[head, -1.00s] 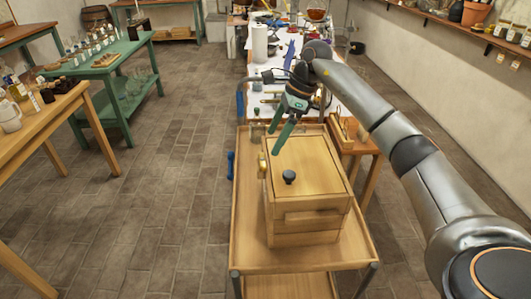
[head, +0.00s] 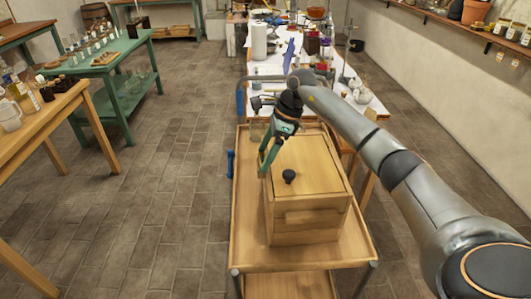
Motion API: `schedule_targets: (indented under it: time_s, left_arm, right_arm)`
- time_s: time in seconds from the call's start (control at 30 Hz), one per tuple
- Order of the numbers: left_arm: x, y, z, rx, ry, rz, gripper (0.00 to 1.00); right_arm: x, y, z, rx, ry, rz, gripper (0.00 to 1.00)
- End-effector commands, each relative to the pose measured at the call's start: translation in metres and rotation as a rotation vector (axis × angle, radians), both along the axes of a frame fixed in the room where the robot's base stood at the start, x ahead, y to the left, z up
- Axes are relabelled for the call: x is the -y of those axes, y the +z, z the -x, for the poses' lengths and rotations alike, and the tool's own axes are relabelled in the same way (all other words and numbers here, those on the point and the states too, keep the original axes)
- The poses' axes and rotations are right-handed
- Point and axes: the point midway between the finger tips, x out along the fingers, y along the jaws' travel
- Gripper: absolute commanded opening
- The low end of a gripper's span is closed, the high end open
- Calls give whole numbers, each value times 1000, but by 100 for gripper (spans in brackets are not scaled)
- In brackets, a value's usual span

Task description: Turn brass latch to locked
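A wooden box (head: 318,215) with a flat lid and a round black knob (head: 289,176) stands on a wooden cart. My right gripper (head: 266,167) has green fingers pointing down at the box's upper left side. Its fingertips are at or very near the place of the small brass latch, which they now hide. The fingers overlap in this view, so their gap and any contact with the latch cannot be told. My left gripper is not in view.
The wooden cart (head: 245,245) has a raised rim and a blue handle (head: 230,163) on its left. A cluttered white table (head: 265,70) stands behind it. A green table (head: 105,65) and a wooden table (head: 45,120) are at left. The floor between is clear.

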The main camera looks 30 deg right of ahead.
Motion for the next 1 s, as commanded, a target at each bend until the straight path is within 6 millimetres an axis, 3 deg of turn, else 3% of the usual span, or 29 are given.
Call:
schedule_targets:
  time_s: [0.03, 0.37, 0.67, 1.0]
  left_arm:
    - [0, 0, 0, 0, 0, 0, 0]
    - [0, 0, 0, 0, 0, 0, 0]
    - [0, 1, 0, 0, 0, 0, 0]
    - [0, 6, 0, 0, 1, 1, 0]
  right_arm:
    - [0, 0, 0, 0, 0, 0, 68]
    - [0, 0, 0, -1, 0, 0, 32]
    - [0, 1, 1, 0, -39, 0, 32]
    - [-1, 1, 3, 0, -260, 2, 32]
